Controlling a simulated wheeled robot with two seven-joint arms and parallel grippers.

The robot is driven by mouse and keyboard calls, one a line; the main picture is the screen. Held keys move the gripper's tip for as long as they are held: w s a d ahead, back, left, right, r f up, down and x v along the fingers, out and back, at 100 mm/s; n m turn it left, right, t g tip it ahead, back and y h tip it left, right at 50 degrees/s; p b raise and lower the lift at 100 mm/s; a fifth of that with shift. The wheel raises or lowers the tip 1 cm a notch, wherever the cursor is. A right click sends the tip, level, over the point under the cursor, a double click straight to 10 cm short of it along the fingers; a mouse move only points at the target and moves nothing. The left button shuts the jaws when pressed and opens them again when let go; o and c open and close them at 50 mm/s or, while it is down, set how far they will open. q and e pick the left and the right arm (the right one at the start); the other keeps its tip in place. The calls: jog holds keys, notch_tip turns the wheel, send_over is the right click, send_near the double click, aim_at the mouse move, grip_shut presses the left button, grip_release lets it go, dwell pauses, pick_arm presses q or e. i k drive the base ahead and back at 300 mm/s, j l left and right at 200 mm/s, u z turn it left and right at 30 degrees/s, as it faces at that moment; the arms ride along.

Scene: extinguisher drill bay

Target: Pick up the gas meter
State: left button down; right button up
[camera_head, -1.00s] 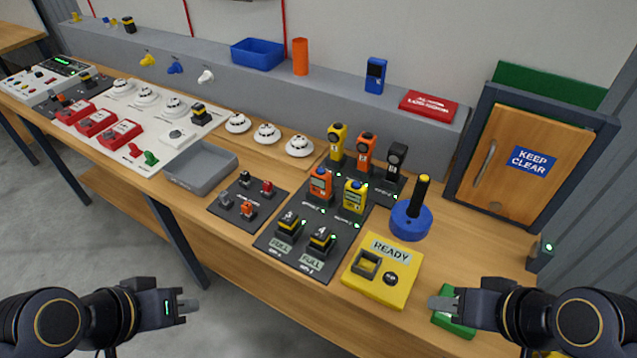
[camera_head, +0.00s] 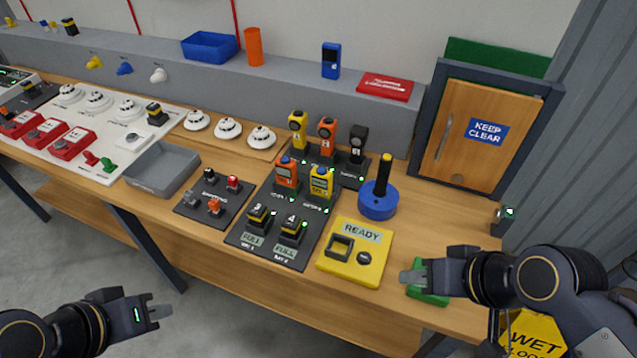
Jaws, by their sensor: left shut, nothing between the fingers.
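Several handheld meters stand upright in dark holders on the bench; I cannot tell which is the gas meter. In front are an orange meter (camera_head: 286,172) and a yellow meter (camera_head: 321,183). Behind them stand a yellow unit (camera_head: 298,124), an orange unit (camera_head: 327,130) and a black unit (camera_head: 358,140). A blue handheld device (camera_head: 331,60) stands on the grey ledge. My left gripper (camera_head: 158,312) is shut and empty, in front of the bench at lower left. My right gripper (camera_head: 406,277) is over the bench's front right, beside a green block (camera_head: 428,294); its jaw gap is not clear.
A yellow READY box (camera_head: 352,272) and a blue round base with a black handle (camera_head: 378,205) stand between my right gripper and the meters. A grey tray (camera_head: 160,170) is on the left. A wet-floor sign (camera_head: 533,334) stands at lower right.

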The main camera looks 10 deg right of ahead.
aim_at(285, 173)
jog(key=i+j, duration=0.1)
jog(key=j, duration=0.25)
jog(key=i+j, duration=0.1)
jog(key=j, duration=0.65)
jog(key=i+j, duration=0.15)
jog(key=j, duration=0.25)
jog(key=u, duration=0.05)
